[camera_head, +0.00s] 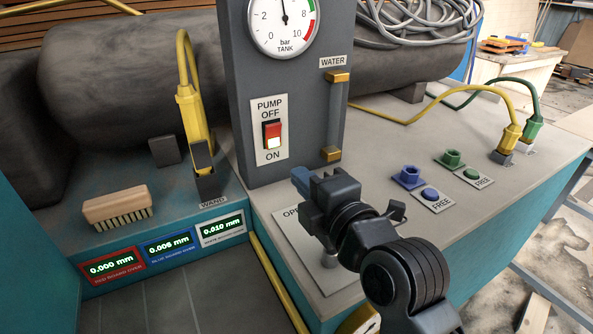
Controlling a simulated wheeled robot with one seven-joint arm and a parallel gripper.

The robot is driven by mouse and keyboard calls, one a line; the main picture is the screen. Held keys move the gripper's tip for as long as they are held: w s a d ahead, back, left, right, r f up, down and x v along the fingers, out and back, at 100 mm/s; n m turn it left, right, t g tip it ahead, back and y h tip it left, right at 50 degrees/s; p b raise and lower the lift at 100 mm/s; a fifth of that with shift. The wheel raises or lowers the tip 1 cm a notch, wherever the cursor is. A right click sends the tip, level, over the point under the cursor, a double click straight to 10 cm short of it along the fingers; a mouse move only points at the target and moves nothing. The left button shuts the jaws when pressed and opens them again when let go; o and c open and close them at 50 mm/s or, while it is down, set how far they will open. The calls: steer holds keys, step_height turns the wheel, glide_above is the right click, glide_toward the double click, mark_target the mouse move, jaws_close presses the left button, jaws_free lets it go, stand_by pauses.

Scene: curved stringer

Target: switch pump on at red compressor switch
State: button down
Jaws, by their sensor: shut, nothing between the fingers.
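The pump switch (272,135) is a red and white rocker on a pale plate marked PUMP OFF above and ON below. The plate is on the front of a grey upright panel (240,85). The rocker's upper part looks red and its lower part looks bright white; which side is pressed in I cannot tell for sure. My gripper (299,179) is shut and empty, below and to the right of the switch, apart from it. Its blue-grey tips point up and left toward the panel's foot. My arm hides part of a plate lettered "OPE" on the bench.
A tank gauge (284,22) and a WATER tube (334,115) are on the panel. A yellow wand (193,115) stands left of it, near a brush (117,207) and three green-lit displays (168,244). Blue (409,177) and green (451,158) couplings sit on the bench at right.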

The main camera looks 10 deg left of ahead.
steer(key=v, duration=0.2)
steer(key=f+b+v, duration=0.1)
steer(key=v, duration=0.2)
steer(key=shift+s+d, duration=0.2)
steer(key=shift+s, duration=0.05)
